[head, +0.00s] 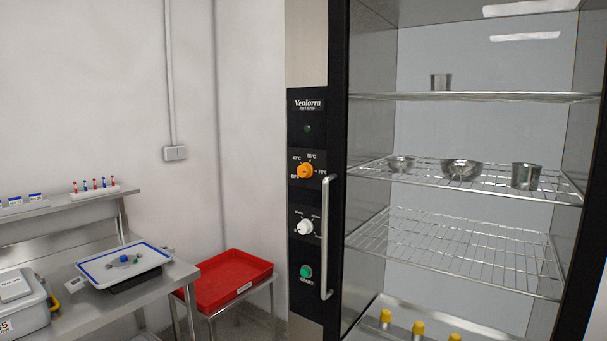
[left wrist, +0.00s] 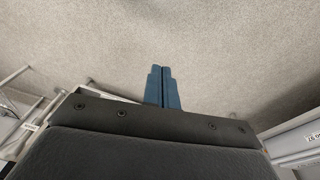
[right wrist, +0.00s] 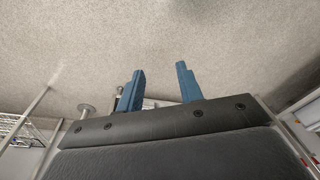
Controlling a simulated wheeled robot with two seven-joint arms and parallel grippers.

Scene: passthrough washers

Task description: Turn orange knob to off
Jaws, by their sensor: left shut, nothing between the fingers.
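The orange knob (head: 305,171) is on the black control panel of the tall cabinet in the head view, with white temperature marks around it. Its pointer direction is too small to tell for sure. A white knob (head: 306,227) sits below it, and a green button (head: 306,271) lower still. My left gripper (left wrist: 163,70) shows in the left wrist view, its blue fingers shut together and empty. My right gripper (right wrist: 160,72) shows in the right wrist view, its fingers apart with nothing between them. Neither gripper is in the head view, so both are away from the knob.
The cabinet's vertical handle (head: 326,237) stands just right of the panel. Wire shelves (head: 465,180) inside hold metal bowls and cups. A red tray (head: 232,280) on a stand is left of the cabinet. A steel bench (head: 150,288) with a white tray is farther left.

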